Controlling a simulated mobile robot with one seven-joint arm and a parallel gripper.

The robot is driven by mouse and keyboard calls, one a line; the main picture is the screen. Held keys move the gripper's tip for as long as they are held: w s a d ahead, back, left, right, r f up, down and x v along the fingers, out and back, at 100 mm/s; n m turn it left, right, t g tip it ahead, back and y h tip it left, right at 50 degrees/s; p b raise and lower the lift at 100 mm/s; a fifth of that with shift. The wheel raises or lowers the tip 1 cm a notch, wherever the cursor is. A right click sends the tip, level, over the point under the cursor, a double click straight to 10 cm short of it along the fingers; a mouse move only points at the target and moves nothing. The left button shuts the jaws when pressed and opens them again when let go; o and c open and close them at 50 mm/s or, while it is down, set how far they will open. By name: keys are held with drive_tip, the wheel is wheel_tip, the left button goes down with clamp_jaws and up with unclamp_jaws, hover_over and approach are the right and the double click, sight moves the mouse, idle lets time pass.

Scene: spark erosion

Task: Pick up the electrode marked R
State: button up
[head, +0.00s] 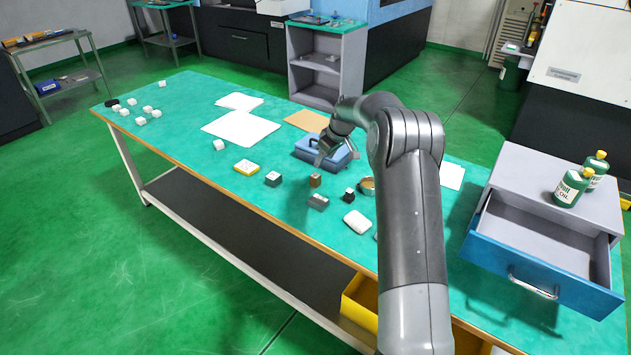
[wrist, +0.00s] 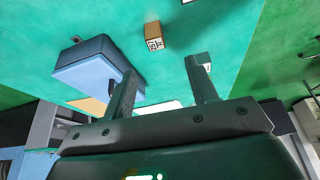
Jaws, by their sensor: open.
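Several small blocks lie on the green table top (head: 190,170). My gripper (head: 336,157) is open and empty above the table by the blue case (head: 306,148). Its two fingers also show in the wrist view (wrist: 162,82).
The blue case (wrist: 95,75) is close to one finger in the wrist view. A drawer unit (head: 545,255) stands open at right with green bottles (head: 572,187).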

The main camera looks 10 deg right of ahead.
sight(316, 175)
drive_tip(key=x, duration=0.6)
drive_tip(key=shift+w+d+f, duration=0.2)
drive_tip(key=shift+w, duration=0.05)
drive_tip(key=shift+x, duration=3.05)
drive_tip(key=shift+w, duration=0.15)
drive_tip(key=shift+c, duration=0.2)
drive_tip(key=shift+r, duration=0.1)
clamp_jaws()
